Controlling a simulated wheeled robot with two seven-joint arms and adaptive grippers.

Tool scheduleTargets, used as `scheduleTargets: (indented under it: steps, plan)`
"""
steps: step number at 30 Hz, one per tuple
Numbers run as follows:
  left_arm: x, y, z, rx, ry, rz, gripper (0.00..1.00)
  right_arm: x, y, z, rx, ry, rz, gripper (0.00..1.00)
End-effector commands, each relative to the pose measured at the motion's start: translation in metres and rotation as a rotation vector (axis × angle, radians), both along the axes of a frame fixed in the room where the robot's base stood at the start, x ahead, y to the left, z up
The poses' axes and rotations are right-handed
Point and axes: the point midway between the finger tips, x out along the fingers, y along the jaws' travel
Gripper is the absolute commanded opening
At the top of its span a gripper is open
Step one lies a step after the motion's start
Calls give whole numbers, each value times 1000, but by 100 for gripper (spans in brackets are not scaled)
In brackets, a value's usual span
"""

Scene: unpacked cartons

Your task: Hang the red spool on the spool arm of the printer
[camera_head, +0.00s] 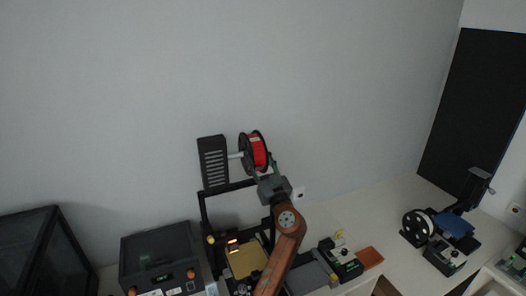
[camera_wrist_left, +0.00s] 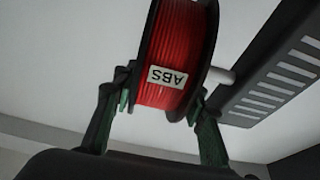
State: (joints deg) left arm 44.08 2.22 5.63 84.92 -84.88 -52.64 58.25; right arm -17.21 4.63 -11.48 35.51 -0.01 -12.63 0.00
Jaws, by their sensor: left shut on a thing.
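The red spool (camera_head: 259,152) has black flanges and red filament, and a white ABS label (camera_wrist_left: 167,77) shows in the left wrist view. My left gripper (camera_head: 262,170) is shut on it from below, with a finger at each side in the left wrist view (camera_wrist_left: 162,104). The printer (camera_head: 203,210) has a black slotted holder (camera_head: 213,162) above its frame. Its pale spool arm (camera_head: 236,155) sticks out right, to the spool's near flange; it also shows in the left wrist view (camera_wrist_left: 222,75). I cannot tell whether its tip is inside the hub. My right gripper is out of view.
A dark boxy machine (camera_head: 158,257) stands left of the printer. Right of my arm are a small black device (camera_head: 340,262) and an orange-brown block (camera_head: 369,258). Another small printer (camera_head: 455,232) with a black spool (camera_head: 417,226) stands far right. The white worktop between is clear.

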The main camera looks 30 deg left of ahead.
Motion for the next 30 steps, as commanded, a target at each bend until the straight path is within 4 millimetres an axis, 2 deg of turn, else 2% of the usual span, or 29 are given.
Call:
scheduleTargets:
  steps: [1,20,24,30]
  plan:
    - [-3,2,5,1,-3,1,0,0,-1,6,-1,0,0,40]
    - [-35,30,4,1,-4,3,0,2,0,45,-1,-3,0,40]
    - [-40,34,-6,1,-4,1,0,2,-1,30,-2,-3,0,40]
    - [-43,37,-10,-1,-1,2,0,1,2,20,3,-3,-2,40]
